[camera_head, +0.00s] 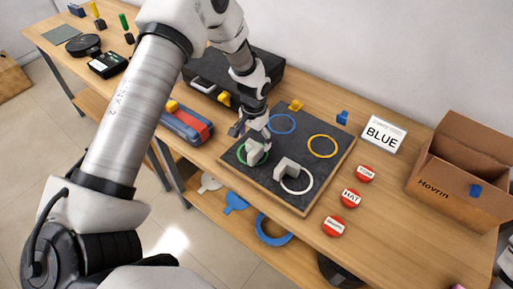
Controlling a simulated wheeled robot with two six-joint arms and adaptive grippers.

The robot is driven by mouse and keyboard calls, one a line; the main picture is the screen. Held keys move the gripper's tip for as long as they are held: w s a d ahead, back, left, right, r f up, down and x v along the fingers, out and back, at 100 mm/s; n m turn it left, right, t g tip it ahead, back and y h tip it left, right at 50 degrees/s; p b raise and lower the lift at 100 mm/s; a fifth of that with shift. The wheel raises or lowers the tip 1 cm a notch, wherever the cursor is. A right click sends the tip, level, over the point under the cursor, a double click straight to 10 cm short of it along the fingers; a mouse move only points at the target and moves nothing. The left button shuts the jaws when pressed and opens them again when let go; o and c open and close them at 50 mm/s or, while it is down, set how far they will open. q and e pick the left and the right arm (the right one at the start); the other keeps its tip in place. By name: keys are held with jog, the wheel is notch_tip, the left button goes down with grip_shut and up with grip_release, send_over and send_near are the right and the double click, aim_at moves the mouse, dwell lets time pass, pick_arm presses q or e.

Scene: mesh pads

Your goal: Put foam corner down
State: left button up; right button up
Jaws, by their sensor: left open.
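A pale grey foam corner (254,156) sits on the dark board (302,204) at the green ring (240,158). A second pale foam corner (286,169) sits at the upper left of the white ring (308,189). My left gripper (255,140) is open, with its fingers pointing down right at the first foam corner and partly covering it. I cannot tell whether the fingers touch it. The board also has a blue ring (282,114) and a yellow ring (334,149), both empty. My right gripper is not in view.
A sign reading BLUE (382,134) stands right of the board. Red round labelled pieces (351,198) lie along the board's right side. An open cardboard box (449,190) stands far right. A blue and red case (187,125) and a black case (266,72) are left and behind.

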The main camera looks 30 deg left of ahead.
aim_at(255, 143)
pick_arm(q)
notch_tip(255, 143, down, 3)
jog(key=shift+w+r+p, duration=0.1)
jog(key=shift+p, duration=0.25)
jog(key=shift+f, duration=0.3)
jog(key=c, duration=0.9)
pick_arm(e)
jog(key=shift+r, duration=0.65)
pick_arm(q)
jog(key=shift+c, duration=0.2)
jog(key=shift+r, duration=0.1)
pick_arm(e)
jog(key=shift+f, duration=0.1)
